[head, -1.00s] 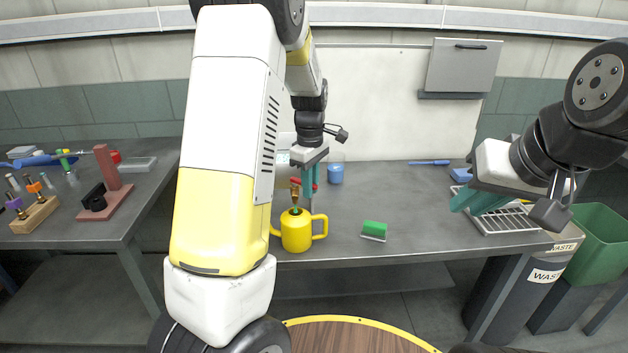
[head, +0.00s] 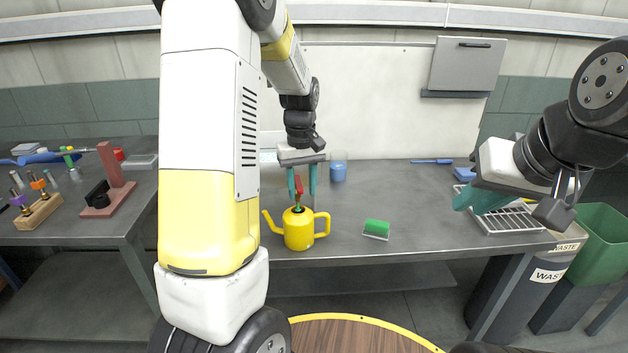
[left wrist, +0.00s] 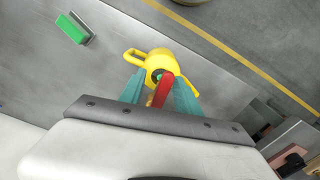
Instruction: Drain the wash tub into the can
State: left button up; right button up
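A yellow can (head: 299,232) with a spout on its left and a handle on its right stands upright near the bench's front edge. It also shows in the left wrist view (left wrist: 158,60). A small red-topped pump (head: 299,188) with a green collar stands at the can's top opening; its red part shows in the left wrist view (left wrist: 162,90). My left gripper (head: 302,190) points down above the can, its teal fingers apart on either side of the red part, with a gap visible. My right gripper (head: 482,200) is over the bench's right side. I cannot make out a wash tub.
A green sponge (head: 376,228) lies right of the can. A blue-filled beaker (head: 338,171) stands behind it. A wire rack (head: 508,218) is under my right gripper. Waste bins (head: 548,275) stand at the right. A side bench (head: 95,222) holds tools.

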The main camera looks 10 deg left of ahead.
pick_arm(q)
jog(key=shift+r, duration=0.85)
jog(key=shift+r, duration=3)
